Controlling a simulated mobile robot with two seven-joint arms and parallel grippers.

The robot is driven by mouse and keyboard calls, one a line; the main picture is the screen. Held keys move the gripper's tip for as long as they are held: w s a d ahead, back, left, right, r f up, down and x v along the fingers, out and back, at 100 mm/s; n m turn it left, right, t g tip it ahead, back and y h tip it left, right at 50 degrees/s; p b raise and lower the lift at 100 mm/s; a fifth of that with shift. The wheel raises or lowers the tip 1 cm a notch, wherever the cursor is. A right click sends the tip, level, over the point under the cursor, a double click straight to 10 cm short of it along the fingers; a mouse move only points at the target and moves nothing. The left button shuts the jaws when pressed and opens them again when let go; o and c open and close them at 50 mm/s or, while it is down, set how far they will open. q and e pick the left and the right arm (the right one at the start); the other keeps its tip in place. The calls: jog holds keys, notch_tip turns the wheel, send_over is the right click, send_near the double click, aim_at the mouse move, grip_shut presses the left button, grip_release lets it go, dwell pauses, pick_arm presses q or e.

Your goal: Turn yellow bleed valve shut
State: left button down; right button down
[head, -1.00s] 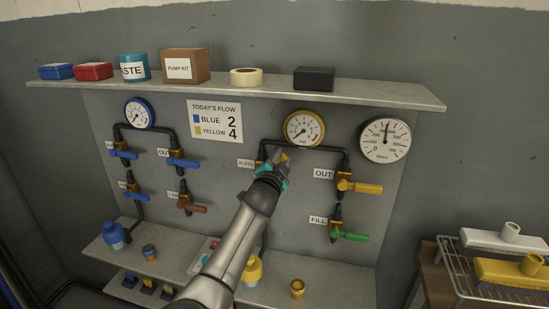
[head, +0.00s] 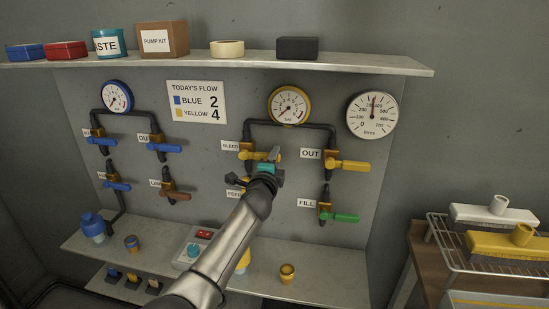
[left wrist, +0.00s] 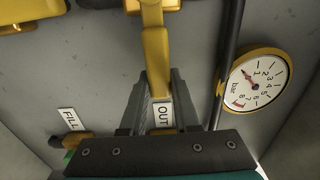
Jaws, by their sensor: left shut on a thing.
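The yellow bleed valve (head: 247,150) sits on the wall panel beside the BLEED label (head: 230,146), on the left leg of the yellow-gauge pipe. Its yellow handle (head: 259,156) points right, roughly level. My left gripper (head: 270,159) is shut on the handle's outer part and hides its end in the head view. In the left wrist view, the handle (left wrist: 155,48) runs down from the valve body to between the two fingers of the gripper (left wrist: 160,85). My right gripper is not in view.
The yellow OUT valve (head: 347,165) is close on the right, with the green FILL valve (head: 340,217) below it. The yellow-rimmed gauge (head: 289,104) is just above. A shelf (head: 360,64) overhangs the panel; a lower ledge (head: 330,278) juts out below.

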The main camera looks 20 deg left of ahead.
pick_arm(q)
jog(key=shift+f, duration=0.25)
jog(key=c, duration=0.6)
grip_release()
jog(key=shift+c, duration=0.2)
jog(key=p+v, duration=0.2)
jog(key=v, duration=1.3)
jog(key=shift+s+d+r, duration=0.1)
